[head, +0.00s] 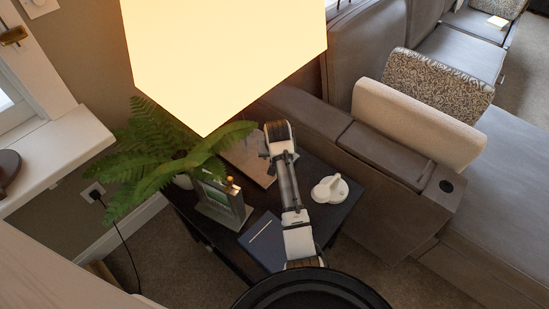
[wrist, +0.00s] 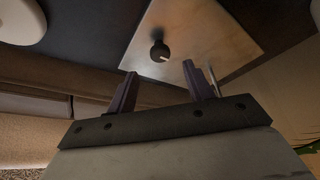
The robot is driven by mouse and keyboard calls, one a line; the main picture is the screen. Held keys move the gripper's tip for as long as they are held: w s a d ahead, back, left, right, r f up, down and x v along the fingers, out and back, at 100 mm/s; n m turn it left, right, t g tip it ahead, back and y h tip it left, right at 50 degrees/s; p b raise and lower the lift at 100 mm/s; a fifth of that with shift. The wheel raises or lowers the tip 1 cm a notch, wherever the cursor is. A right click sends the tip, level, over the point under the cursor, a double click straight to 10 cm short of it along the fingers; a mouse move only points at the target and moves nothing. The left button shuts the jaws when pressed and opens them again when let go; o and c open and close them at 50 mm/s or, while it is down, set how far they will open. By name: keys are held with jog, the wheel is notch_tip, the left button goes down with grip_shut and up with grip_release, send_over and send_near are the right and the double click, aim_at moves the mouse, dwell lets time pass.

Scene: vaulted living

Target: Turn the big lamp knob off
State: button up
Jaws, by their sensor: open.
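The big lamp's shade (head: 225,55) glows a warm yellow at the top of the head view, so the lamp is lit. Its flat, square, light-brown base (head: 245,160) lies on the dark side table; it also shows in the wrist view (wrist: 205,30). The round black knob (wrist: 159,51) with a pale mark stands on this base in the wrist view. The knob is hidden in the head view. My gripper (wrist: 160,75) is open and empty, with the knob just beyond the gap between its fingertips. In the head view my gripper (head: 277,138) is over the base's right edge.
A green fern (head: 165,150) and a small framed item (head: 222,200) stand left of my arm. A dark blue book (head: 265,242) lies near the table's front. A white round object (head: 330,190) sits to the right. A brown sofa (head: 375,170) borders the table's right side.

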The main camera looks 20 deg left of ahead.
jog(key=x, duration=0.6)
jog(key=shift+w, duration=0.1)
jog(key=shift+a, duration=0.1)
jog(key=c, duration=1)
jog(key=shift+o, duration=0.2)
